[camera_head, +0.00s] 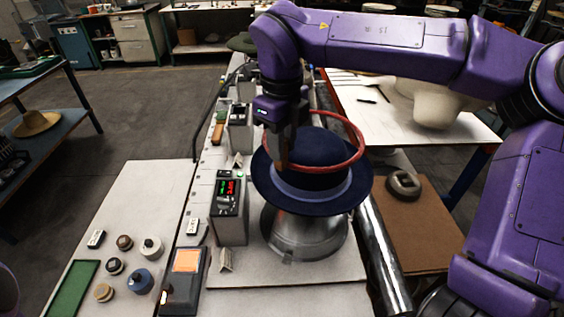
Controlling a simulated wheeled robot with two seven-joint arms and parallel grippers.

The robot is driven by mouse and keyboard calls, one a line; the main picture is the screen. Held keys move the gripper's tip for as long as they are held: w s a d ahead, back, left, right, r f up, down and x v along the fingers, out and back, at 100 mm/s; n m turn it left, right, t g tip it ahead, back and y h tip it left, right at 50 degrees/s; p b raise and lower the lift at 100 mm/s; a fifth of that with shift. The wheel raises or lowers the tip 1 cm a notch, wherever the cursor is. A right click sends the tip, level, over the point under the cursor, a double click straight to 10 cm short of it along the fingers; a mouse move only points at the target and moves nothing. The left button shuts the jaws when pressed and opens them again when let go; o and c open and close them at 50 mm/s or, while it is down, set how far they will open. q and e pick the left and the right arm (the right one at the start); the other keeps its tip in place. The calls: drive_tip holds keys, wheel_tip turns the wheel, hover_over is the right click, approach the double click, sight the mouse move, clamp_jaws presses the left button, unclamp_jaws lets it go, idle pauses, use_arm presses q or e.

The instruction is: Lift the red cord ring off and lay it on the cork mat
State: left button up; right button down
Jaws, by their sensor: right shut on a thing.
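The red cord ring (359,140) is a thin red loop at the crown of a dark blue hat (318,185). Its far side shows above the crown's top and its near side crosses in front of the crown. I cannot tell how far it is clear of the felt. My right gripper (283,155) points down at the left of the crown, shut on the ring's left side. The hat sits on a round metal press base (300,235). A brown board (425,250) at the right looks like the cork mat. My left gripper is out of view.
A control box with lit digits (229,192) is left of the hat. Several small knobs and a green tray (72,288) are at lower left.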

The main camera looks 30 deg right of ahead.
drive_tip(key=shift+r+p, duration=3.9)
drive_tip(key=shift+r, duration=2.1)
